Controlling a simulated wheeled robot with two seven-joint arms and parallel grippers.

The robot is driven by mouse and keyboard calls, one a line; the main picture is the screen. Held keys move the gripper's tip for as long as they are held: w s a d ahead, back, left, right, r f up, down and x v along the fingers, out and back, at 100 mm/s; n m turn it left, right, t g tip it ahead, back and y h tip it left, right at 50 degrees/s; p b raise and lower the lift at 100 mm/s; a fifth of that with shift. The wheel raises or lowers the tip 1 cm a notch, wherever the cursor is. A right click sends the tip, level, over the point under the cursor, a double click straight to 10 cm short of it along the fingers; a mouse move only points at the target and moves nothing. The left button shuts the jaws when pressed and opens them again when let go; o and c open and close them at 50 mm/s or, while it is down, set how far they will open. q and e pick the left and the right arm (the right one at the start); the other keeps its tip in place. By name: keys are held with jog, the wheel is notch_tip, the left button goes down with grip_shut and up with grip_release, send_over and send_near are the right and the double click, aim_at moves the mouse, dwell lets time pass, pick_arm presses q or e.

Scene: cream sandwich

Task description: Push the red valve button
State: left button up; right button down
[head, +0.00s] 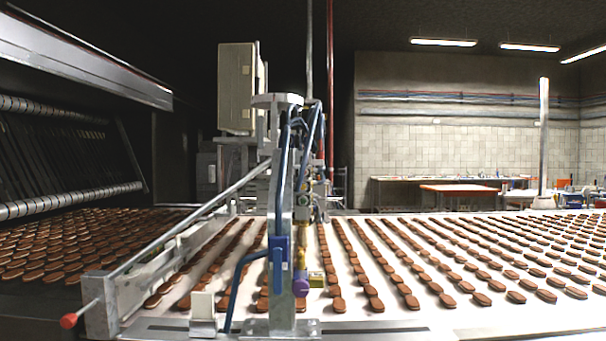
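A metal valve post (282,230) stands upright in the middle of the head view, with blue hoses and a blue block (279,255) on it. A purple knob (300,288) sits low on its right side. A small red and yellow part (316,280) is just right of the purple knob; it is too small to tell whether it is the valve button. A red rounded knob (68,320) caps the near end of a metal rod at the lower left. Neither of my grippers is in view.
A white conveyor (440,318) carries rows of brown biscuits behind and right of the post. A grey metal rod (190,230) slants across the left side. A dark roller machine (60,130) fills the left. A red table (458,188) stands far back.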

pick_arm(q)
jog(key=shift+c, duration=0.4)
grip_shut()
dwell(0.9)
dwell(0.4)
